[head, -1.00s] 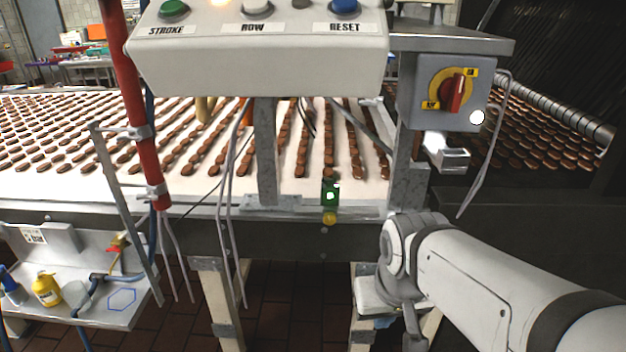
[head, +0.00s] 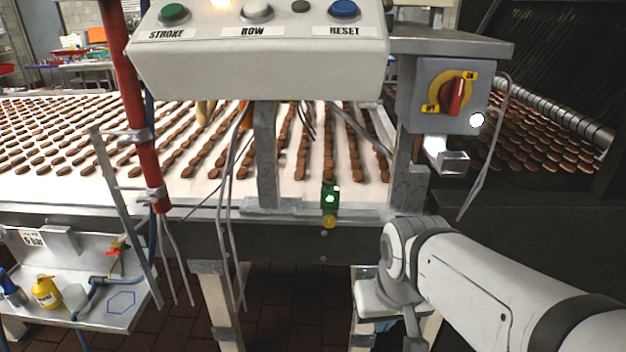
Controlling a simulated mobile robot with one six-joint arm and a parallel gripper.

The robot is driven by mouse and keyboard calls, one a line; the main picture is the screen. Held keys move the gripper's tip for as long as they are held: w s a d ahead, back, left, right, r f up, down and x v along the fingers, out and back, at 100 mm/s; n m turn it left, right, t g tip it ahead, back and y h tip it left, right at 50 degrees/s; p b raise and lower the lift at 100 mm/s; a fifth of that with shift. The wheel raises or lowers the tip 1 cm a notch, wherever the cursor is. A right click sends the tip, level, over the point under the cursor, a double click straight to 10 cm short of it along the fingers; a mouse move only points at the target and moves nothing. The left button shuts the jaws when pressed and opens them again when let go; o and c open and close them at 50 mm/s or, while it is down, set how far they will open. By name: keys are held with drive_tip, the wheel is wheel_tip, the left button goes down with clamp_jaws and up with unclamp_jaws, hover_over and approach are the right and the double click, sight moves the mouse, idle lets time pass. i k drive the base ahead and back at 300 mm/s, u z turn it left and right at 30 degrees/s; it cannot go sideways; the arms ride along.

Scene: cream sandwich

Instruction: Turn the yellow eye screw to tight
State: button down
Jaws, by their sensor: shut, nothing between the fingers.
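The yellow eye screw (head: 329,221) is a small round yellow knob on the conveyor's front edge in the head view. It sits just below a small green-lit sensor (head: 330,196). Whether it is loose or tight cannot be told at this size. My arm (head: 500,285) reaches in from the lower right, and its nearest joint is to the right of and a little below the screw. Nothing of my arm touches the screw.
A control box (head: 258,70) with buttons hangs above the screw. A switch box (head: 445,95) with a red-and-yellow rotary switch is upper right. Rows of brown biscuits lie on the white belt (head: 215,188). A red post (head: 142,110) and hanging cables stand left. A metal shelf (head: 125,318) holds bottles.

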sight(330, 220)
drive_tip(key=z, duration=1.4)
drive_tip(key=k, duration=1.3)
drive_tip(key=u, duration=0.55)
drive_tip(key=i, duration=1.05)
drive_tip(key=u, duration=0.05)
